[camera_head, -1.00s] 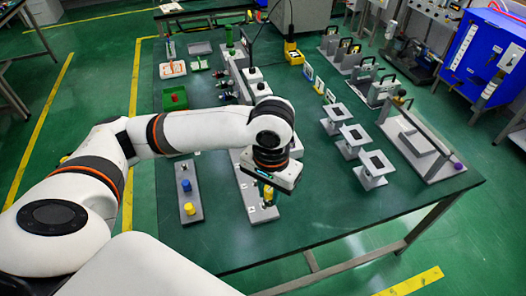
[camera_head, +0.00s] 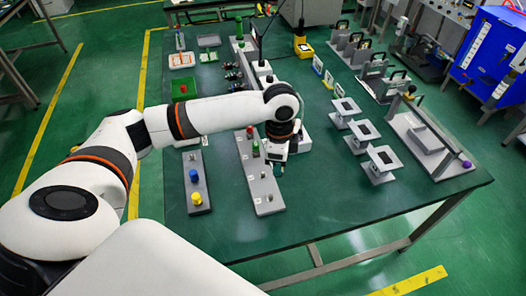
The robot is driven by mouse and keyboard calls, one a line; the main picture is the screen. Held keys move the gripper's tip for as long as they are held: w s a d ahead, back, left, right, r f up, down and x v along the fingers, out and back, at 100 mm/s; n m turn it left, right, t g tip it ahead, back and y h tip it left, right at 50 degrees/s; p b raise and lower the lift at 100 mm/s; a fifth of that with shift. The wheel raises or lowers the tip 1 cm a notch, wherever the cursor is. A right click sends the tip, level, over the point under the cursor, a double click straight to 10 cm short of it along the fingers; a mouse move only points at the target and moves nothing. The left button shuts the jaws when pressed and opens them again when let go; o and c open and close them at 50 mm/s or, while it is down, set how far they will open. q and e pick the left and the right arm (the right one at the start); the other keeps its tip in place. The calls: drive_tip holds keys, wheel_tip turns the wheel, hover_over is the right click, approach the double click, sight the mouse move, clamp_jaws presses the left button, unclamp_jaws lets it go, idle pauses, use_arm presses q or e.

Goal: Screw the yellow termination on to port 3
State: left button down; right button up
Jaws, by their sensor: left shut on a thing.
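The yellow termination (camera_head: 196,198) stands on a narrow grey plate left of centre, in front of a blue one (camera_head: 193,176). Right of it lies a long grey port plate (camera_head: 262,190). My left gripper (camera_head: 278,170) points down at the port plate's right edge. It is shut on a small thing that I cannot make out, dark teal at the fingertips. The port numbers are too small to read. My right gripper is out of view.
Grey stands (camera_head: 381,163) and a grey bench fixture (camera_head: 432,143) stand on the right. The table's front right (camera_head: 330,205) is clear.

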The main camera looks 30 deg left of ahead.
use_arm(q)
drive_tip(key=w+a+f+m, duration=0.5)
drive_tip(key=a+m, duration=0.3)
drive_tip(key=m, duration=0.4)
drive_tip(key=shift+w+a+f+m, duration=0.25)
drive_tip(key=shift+w+f+m, duration=0.1)
drive_tip(key=shift+f, duration=0.45)
wheel_tip(320, 180, down, 6)
drive_tip(key=b, duration=0.6)
drive_tip(key=shift+r+b, duration=0.1)
drive_tip(key=shift+b, duration=0.2)
drive_tip(key=shift+r+p, duration=0.1)
drive_tip(key=shift+p, duration=0.2)
drive_tip(key=shift+p, duration=0.35)
